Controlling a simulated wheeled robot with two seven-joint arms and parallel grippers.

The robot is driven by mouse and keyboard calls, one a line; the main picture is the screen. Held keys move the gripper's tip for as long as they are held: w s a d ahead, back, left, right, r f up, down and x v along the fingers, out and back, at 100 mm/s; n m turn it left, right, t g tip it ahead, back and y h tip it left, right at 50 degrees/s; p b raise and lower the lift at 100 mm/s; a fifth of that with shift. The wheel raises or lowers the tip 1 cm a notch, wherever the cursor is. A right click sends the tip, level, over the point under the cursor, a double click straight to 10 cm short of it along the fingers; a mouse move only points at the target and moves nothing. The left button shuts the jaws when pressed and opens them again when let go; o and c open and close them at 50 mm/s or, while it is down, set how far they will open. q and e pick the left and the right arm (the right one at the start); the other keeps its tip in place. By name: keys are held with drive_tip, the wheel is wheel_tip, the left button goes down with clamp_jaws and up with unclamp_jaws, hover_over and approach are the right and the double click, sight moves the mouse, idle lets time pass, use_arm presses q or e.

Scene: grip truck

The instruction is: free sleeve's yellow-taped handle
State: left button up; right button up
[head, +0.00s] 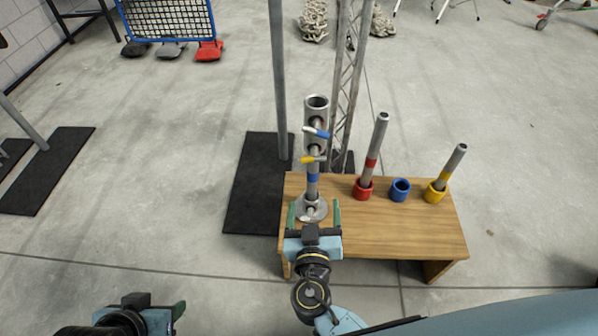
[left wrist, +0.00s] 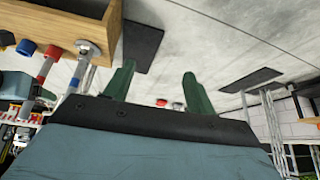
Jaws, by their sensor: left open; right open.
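A grey metal sleeve (head: 316,110) stands upright on a post at the table's left end. A handle with blue tape (head: 316,133) sticks out below its top, and a yellow-taped handle (head: 309,160) sits lower, pointing left. The post has a blue band (head: 313,181) and a round flange base (head: 304,212). My right gripper (head: 314,214) is open, its green fingers on either side of the flange in the picture, well below the handles; contact cannot be told. My left gripper (head: 142,303) is open and empty, low at left, away from the table; its fingers show in the left wrist view (left wrist: 159,82).
The wooden table (head: 400,235) also carries a red cup (head: 363,191) and a yellow cup (head: 435,192), each with a tilted banded tube, and an empty blue cup (head: 400,191). A pole (head: 279,80) and truss (head: 350,80) rise behind.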

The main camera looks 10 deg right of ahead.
sight(314, 157)
use_arm(q)
drive_tip(key=shift+w+d+r+t+h+b, duration=0.15)
drive_tip(key=shift+w+d+r+t+b, duration=0.1)
drive_tip(key=shift+w+r+t, duration=0.3)
drive_tip(key=shift+w+d+r+t+h+b, duration=0.15)
drive_tip(key=shift+w+r+t+b, duration=0.15)
drive_tip(key=shift+r, duration=0.3)
use_arm(e)
drive_tip(key=shift+m+t, duration=0.3)
drive_tip(key=shift+t, duration=0.2)
drive_tip(key=shift+r+x, duration=0.3)
drive_tip(key=shift+x, duration=1.95)
drive_tip(key=shift+r+x, duration=0.35)
drive_tip(key=shift+x, duration=1.95)
drive_tip(key=shift+r+x, duration=0.3)
drive_tip(key=shift+x, duration=1.95)
drive_tip(key=shift+c, duration=0.2)
use_arm(q)
drive_tip(key=shift+w, duration=0.1)
use_arm(e)
drive_tip(key=c, duration=0.9)
